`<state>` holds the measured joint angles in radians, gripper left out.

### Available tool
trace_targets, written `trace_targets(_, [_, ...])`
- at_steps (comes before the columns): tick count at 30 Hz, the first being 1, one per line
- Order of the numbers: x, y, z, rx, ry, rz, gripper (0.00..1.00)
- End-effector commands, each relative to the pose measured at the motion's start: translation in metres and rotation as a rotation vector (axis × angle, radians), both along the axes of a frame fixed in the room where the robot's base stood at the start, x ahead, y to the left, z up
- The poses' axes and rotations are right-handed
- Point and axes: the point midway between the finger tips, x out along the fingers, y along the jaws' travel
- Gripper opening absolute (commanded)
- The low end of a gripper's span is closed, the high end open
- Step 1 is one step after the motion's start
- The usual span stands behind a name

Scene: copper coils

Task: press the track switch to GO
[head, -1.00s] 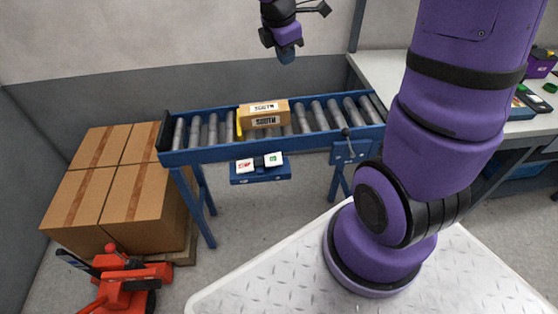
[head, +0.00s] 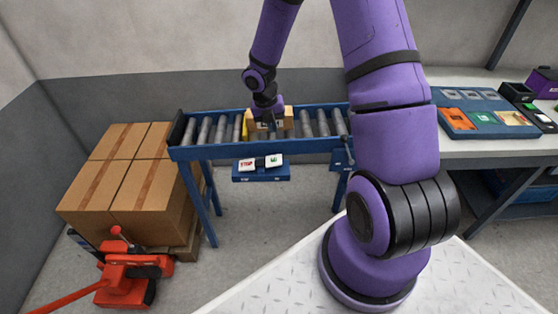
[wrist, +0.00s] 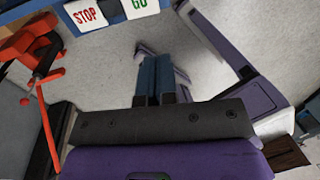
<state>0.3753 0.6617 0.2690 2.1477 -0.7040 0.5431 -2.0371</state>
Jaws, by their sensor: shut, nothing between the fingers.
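The track switch (head: 260,166) is a rocker on a blue panel (head: 262,178) below the front rail of the roller track. Its white STOP half (head: 246,164) is on the left and its white GO half (head: 273,161) with green lettering is on the right. In the wrist view STOP (wrist: 87,15) and GO (wrist: 138,6) show at the top edge, partly cut off. I cannot tell which half is pressed. My gripper (wrist: 155,62) has its blue fingers together and empty, apart from the switch. In the head view my gripper (head: 268,111) overlaps the parcel, above the switch.
The parcel (head: 288,121) sits on the roller track (head: 218,150) beside a yellow bar (head: 244,130). Stacked cartons (head: 150,195) and a red pallet jack (head: 130,273) stand at left. A workbench (head: 480,150) with a blue card tray (head: 484,125) is at right. Floor below the switch is clear.

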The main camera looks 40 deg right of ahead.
Motion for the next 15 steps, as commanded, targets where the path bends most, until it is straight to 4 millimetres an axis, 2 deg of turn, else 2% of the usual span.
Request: trace_targets(15, [0.0, -0.0005, -0.0081, 0.007, 0.007, 0.023, 0.0])
